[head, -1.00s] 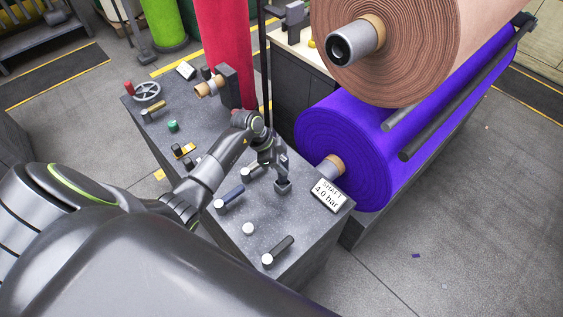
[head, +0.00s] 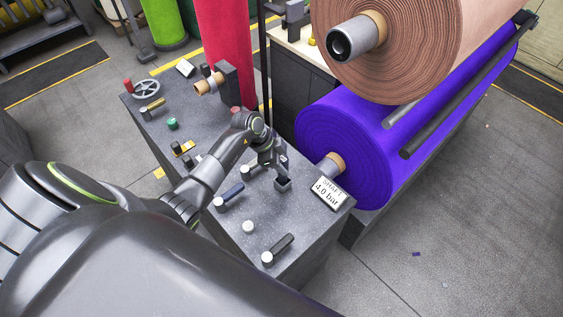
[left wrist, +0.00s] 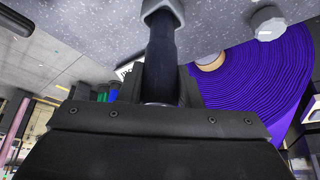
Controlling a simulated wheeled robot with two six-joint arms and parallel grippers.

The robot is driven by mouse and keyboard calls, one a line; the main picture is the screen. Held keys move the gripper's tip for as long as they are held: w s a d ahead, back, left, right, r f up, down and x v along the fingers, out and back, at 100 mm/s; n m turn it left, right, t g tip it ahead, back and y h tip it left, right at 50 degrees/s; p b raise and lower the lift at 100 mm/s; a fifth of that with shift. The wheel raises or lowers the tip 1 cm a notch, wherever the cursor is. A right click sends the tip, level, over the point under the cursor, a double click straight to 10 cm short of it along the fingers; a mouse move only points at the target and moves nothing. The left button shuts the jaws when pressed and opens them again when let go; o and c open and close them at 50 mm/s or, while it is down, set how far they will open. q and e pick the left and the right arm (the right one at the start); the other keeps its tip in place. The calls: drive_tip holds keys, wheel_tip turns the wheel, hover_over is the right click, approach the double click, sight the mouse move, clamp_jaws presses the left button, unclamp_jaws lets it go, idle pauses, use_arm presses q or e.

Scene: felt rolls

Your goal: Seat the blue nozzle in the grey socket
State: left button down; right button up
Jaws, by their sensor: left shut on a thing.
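My left gripper (head: 275,172) is low over the right part of the dark bench. In the left wrist view my left gripper (left wrist: 163,92) is shut on a blue-black cylinder, which I take for the blue nozzle (left wrist: 164,62). A grey hexagonal piece (left wrist: 163,10) shows at its far end, near the speckled bench top. I cannot tell whether this is the socket or part of the nozzle, or how deep any fit is. In the head view my gripper mostly hides the held part. A small dark block (head: 283,184) sits at the fingertips. My right gripper is out of view.
On the bench lie a dark blue rod with a pale end (head: 232,194), a black rod with a pale end (head: 280,247) and a pale round stub (head: 248,227). A label plate (head: 329,192) is at the right edge.

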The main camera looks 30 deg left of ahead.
use_arm(q)
drive_tip(key=shift+f+b, duration=0.6)
drive_tip(key=shift+f, duration=0.5)
idle(0.5)
drive_tip(key=shift+p, duration=0.35)
idle(0.5)
drive_tip(key=c, duration=0.9)
unclamp_jaws()
drive_tip(key=shift+c, duration=0.2)
drive_tip(key=b+v, duration=0.3)
drive_tip(key=v, duration=1.4)
drive_tip(key=shift+r, duration=0.25)
